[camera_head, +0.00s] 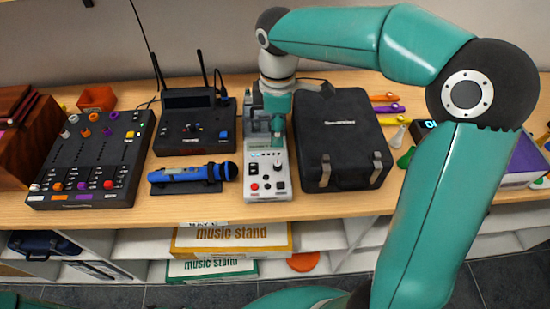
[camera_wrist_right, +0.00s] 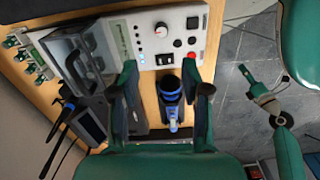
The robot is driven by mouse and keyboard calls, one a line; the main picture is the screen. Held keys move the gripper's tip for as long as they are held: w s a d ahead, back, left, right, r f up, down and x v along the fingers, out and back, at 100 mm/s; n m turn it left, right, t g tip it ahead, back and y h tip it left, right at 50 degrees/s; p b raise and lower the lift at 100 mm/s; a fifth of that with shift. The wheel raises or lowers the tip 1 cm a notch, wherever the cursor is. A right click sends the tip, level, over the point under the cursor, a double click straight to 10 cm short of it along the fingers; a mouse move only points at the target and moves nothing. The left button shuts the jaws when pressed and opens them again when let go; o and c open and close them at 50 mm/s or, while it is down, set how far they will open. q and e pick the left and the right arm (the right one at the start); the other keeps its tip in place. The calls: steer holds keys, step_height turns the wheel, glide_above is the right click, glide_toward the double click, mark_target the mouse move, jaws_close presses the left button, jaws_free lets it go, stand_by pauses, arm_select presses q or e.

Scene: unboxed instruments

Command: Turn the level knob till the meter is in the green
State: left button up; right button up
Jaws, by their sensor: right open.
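The instrument is a pale box (camera_head: 267,190) with a control panel, standing on the table. In the right wrist view its panel (camera_wrist_right: 150,52) carries a white round knob (camera_wrist_right: 161,30) with a red mark, red and black buttons and a row of dark switches. I cannot make out a meter needle or green band. My right gripper (camera_head: 275,122) is over the box's back part in the head view. In the right wrist view it (camera_wrist_right: 163,82) is open, with nothing clearly held, and the knob lies beyond its fingers. My left gripper (camera_wrist_right: 251,80) appears small at the right there, its jaws unclear.
A blue microphone (camera_head: 190,174) lies left of the box, with a black receiver (camera_head: 185,135) behind it. A black mixer (camera_head: 95,165) is farther left. A black case (camera_head: 340,140) stands close on the right. The table's front edge is just before the box.

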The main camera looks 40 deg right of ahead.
mark_target(277, 164)
step_height(277, 164, down, 12)
steer(key=shift+s+r+p, duration=0.1)
steer(key=shift+p, duration=0.3)
jaws_close()
steer(key=shift+a, duration=0.15)
